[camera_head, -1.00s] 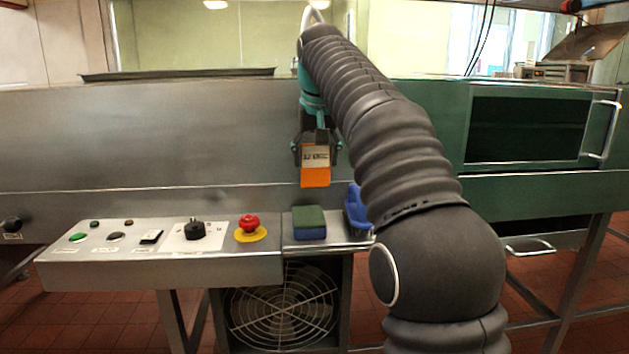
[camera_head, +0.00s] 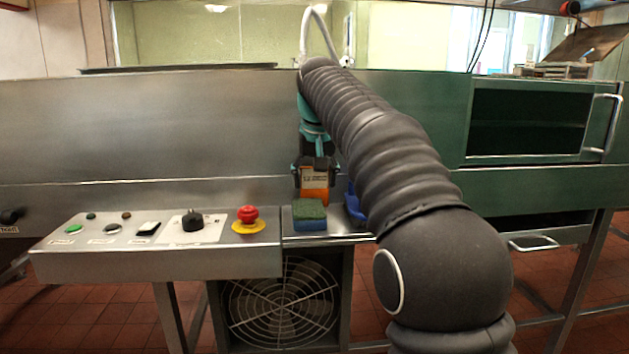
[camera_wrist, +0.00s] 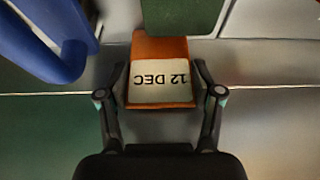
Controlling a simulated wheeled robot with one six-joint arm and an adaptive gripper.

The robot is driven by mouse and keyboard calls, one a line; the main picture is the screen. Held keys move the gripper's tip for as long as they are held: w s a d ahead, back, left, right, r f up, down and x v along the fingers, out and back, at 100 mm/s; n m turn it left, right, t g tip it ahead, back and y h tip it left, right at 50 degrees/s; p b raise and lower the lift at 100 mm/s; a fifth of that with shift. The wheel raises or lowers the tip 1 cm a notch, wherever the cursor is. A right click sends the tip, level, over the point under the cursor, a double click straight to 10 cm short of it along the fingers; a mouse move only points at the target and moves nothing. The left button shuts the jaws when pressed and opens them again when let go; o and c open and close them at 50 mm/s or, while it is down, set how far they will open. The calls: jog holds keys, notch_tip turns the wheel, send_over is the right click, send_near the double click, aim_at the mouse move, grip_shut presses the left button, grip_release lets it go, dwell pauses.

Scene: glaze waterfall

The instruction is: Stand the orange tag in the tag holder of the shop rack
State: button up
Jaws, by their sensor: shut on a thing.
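The orange tag (camera_head: 314,196) has a white label; in the wrist view the tag (camera_wrist: 160,50) reads "12 DEC", upside down. My gripper (camera_head: 315,172) is shut on the tag, with one finger at each side of it in the wrist view (camera_wrist: 160,97). The tag hangs upright over the back of the small steel shelf, behind the green and blue sponge. The sponge hides its lower edge in the head view, so I cannot tell whether it touches the shelf. I cannot make out the tag holder or the shop rack.
The sponge (camera_head: 309,216) and a blue object (camera_head: 355,205), partly hidden by my arm, are close to the tag. Left of them is a control panel (camera_head: 150,245) with a red stop button (camera_head: 248,214). A fan grille (camera_head: 282,305) is below the shelf.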

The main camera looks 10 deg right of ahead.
jog(key=o, duration=1.2)
jog(key=p+v, duration=0.3)
jog(key=v, duration=0.9)
jog(key=shift+p, duration=0.35)
jog(key=shift+r, duration=0.1)
